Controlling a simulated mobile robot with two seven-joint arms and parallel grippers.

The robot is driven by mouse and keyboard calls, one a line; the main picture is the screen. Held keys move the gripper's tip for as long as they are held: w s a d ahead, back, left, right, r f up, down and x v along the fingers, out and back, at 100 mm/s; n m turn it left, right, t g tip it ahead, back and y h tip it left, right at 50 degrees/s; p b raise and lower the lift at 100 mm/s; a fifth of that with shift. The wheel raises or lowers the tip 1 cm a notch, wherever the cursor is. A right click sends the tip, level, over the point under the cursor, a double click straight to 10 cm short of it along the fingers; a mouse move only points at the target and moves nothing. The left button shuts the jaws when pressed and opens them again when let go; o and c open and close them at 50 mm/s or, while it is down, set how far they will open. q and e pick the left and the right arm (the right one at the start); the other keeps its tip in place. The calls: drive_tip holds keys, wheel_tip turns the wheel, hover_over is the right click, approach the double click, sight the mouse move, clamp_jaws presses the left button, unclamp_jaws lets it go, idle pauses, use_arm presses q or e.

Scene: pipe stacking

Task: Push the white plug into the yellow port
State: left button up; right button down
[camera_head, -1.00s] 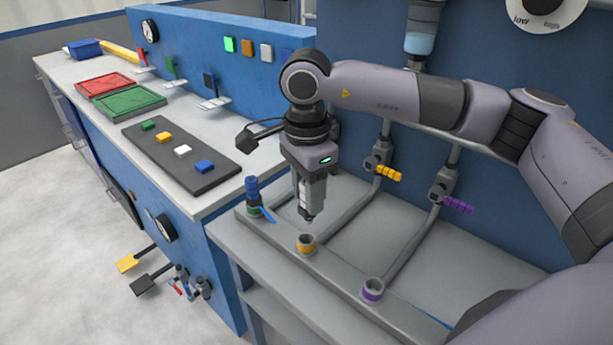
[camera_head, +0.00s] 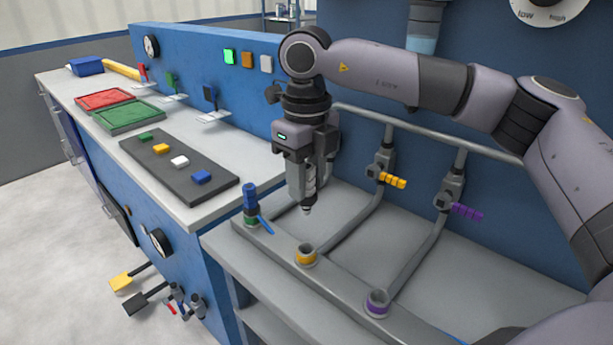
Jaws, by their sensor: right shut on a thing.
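My right gripper (camera_head: 307,207) points straight down in the middle of the view, shut on a pale, narrow piece that looks like the white plug (camera_head: 309,180). The fingers hide most of the piece, so its full shape cannot be told. The yellow port (camera_head: 306,254) is an upright ring on the grey rail, and nothing shows in its mouth. The gripper hangs above and behind the port, apart from it. My left gripper is not in view.
A blue plug (camera_head: 250,198) stands in the green port (camera_head: 252,220) at the left. An empty-looking purple port (camera_head: 377,302) is at the right. Yellow (camera_head: 393,182) and purple (camera_head: 466,211) valve handles stick out behind. A dark tray (camera_head: 218,190) with coloured blocks lies on the bench.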

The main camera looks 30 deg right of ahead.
sight(306, 213)
wheel_tip(306, 213, down, 6)
drive_tip(key=b, duration=0.4)
drive_tip(key=shift+f, duration=0.15)
drive_tip(key=shift+f+b, duration=0.4)
drive_tip(key=shift+f, duration=0.2)
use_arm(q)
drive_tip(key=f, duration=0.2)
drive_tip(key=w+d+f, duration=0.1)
use_arm(e)
drive_tip(key=shift+f, duration=0.25)
use_arm(q)
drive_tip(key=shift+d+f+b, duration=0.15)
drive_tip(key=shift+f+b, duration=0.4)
drive_tip(key=shift+b, duration=0.05)
use_arm(e)
drive_tip(key=shift+f, duration=0.65)
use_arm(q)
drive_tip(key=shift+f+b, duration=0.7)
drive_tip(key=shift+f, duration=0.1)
use_arm(e)
drive_tip(key=shift+f, duration=1.05)
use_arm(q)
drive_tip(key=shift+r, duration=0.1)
use_arm(e)
drive_tip(key=c, duration=0.7)
unclamp_jaws()
drive_tip(key=shift+r, duration=0.1)
drive_tip(key=shift+o, duration=0.2)
